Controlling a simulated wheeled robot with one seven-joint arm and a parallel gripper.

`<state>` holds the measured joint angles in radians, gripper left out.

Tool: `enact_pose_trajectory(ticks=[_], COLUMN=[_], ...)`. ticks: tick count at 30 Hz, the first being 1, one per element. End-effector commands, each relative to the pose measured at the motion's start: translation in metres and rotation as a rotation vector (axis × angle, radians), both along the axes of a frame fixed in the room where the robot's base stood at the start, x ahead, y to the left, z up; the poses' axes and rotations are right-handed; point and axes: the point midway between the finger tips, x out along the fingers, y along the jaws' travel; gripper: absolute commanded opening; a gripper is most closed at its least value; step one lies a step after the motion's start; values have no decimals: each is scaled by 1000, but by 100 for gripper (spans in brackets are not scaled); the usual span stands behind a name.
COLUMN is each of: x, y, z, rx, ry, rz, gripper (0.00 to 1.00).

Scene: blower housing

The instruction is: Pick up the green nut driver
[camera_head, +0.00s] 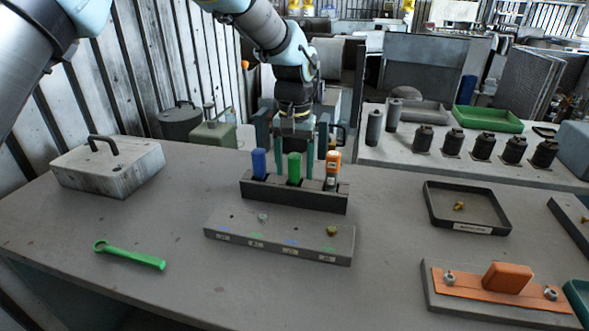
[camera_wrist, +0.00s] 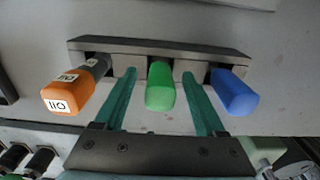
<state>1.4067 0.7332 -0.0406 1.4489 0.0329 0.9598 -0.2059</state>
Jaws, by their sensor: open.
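The green nut driver (camera_head: 294,168) stands upright in the middle of a dark rack (camera_head: 300,194), handle up, its shaft hidden in the rack. In the wrist view its green handle (camera_wrist: 160,87) lies between the two teal fingers of my gripper (camera_wrist: 158,97), with gaps on both sides. My gripper (camera_head: 295,160) is open above and behind the rack in the head view, and holds nothing. A blue-handled tool (camera_head: 259,162) and an orange-handled tool (camera_head: 332,168) stand in the slots on either side. They also show in the wrist view as blue (camera_wrist: 234,91) and orange (camera_wrist: 70,93).
A labelled grey block (camera_head: 280,238) lies in front of the rack. A green wrench (camera_head: 130,256) lies at left, and a lidded grey box (camera_head: 108,167) stands behind it. A dark tray (camera_head: 465,216) and an orange part on a fixture (camera_head: 495,284) are at right.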

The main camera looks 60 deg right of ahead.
Motion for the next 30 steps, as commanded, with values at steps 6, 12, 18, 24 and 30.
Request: enact_pose_trajectory(ticks=[6,12,18,24,30], x=[0,0,0,0,0], y=[0,0,0,0,0], z=[0,0,0,0,1], rx=[0,0,0,0,0], ry=[0,0,0,0,0], rz=[0,0,0,0,0], gripper=[53,31,8,0,0])
